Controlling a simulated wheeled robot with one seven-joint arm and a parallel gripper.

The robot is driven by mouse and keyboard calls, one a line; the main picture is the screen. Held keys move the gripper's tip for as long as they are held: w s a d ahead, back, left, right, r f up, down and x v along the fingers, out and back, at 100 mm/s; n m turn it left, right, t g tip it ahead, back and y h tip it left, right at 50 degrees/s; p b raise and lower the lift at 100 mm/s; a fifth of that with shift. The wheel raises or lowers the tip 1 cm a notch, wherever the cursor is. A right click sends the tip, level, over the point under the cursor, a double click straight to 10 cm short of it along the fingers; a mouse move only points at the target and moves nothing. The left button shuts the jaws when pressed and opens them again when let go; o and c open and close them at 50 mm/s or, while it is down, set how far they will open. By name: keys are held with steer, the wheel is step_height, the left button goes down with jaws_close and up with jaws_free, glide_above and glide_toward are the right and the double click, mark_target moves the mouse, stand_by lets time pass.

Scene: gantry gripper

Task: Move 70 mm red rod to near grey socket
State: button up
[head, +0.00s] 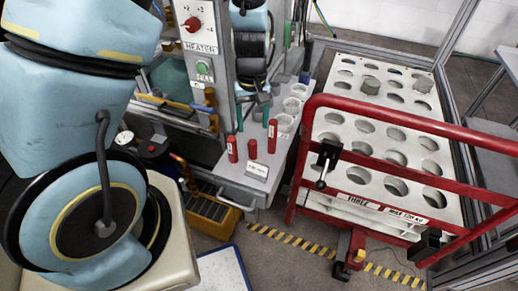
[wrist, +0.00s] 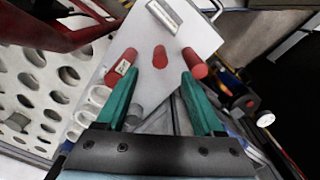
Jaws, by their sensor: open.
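Three red rods stand on a light grey shelf (head: 238,187) in the head view: a left rod (head: 231,149), a middle rod (head: 252,149) and a taller-looking right rod (head: 272,136). I cannot tell which is 70 mm. In the wrist view they are the right (wrist: 195,63), middle (wrist: 159,57) and left (wrist: 121,66) rods. My gripper (wrist: 160,76) is open and empty, with green fingers pointing toward the rods. The middle rod shows between the fingertips. Ring-like pale sockets (head: 284,123) stand behind the rods; I cannot tell which is the grey socket.
A red-railed cart (head: 410,134) with a white perforated top (head: 345,148) stands at the right. A heater post (head: 199,40) rises close to the shelf. A white label plate (head: 256,170) sits at the shelf's front. Yellow-black striped floor tape (head: 290,241) runs below.

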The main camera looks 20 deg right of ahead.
mark_target(253, 142)
step_height(253, 142, down, 4)
steer(key=shift+f, duration=0.1)
steer(key=shift+w+f+p, duration=0.15)
steer(key=shift+f+p, duration=0.2)
steer(key=shift+f, duration=0.9)
steer(key=shift+w+f+p, duration=0.15)
steer(key=shift+f+p, duration=0.15)
steer(key=shift+f, duration=0.95)
jaws_close()
